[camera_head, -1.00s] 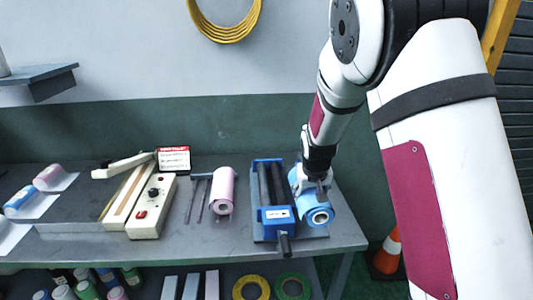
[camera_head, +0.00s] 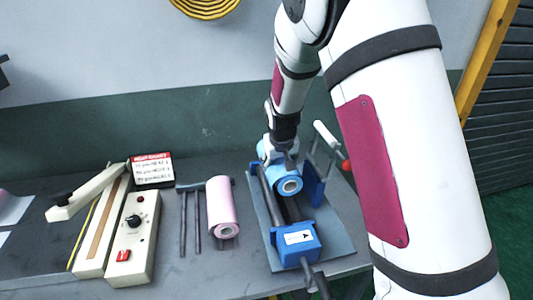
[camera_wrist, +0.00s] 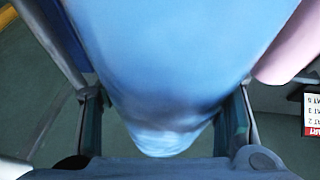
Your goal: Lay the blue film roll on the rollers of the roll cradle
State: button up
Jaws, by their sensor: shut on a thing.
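The blue film roll (camera_head: 288,186) has a white core and is held by my gripper (camera_head: 284,154) at the back part of the roll cradle (camera_head: 296,242). The cradle has blue end parts, dark rollers (camera_head: 267,199) and a grey base plate. The roll is over the rollers, its core end facing the front; whether it touches them I cannot tell. In the wrist view the blue roll (camera_wrist: 170,60) fills the middle, between the two fingers of my gripper (camera_wrist: 162,128). The far end of the roll and part of the rollers are hidden.
A pink roll (camera_head: 222,208) lies on a dark rack (camera_head: 190,222) left of the cradle. A cream sealer (camera_head: 130,235) and a red-and-white sign (camera_head: 152,170) stand further left. A white-and-red-ended rod (camera_head: 328,138) rises behind the cradle's right side. Bench space between rack and cradle is narrow.

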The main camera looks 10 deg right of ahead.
jog(key=shift+w+a+f, duration=0.15)
jog(key=shift+w, duration=0.2)
jog(key=shift+f+b, duration=1.25)
jog(key=shift+f, duration=1.45)
jog(key=shift+f, duration=0.7)
jog(key=shift+r, duration=0.2)
jog(key=shift+r, duration=0.35)
jog(key=shift+f, duration=0.4)
dwell(1.9)
jog(key=shift+r+p, duration=0.35)
jog(key=shift+r, duration=0.05)
dwell(1.0)
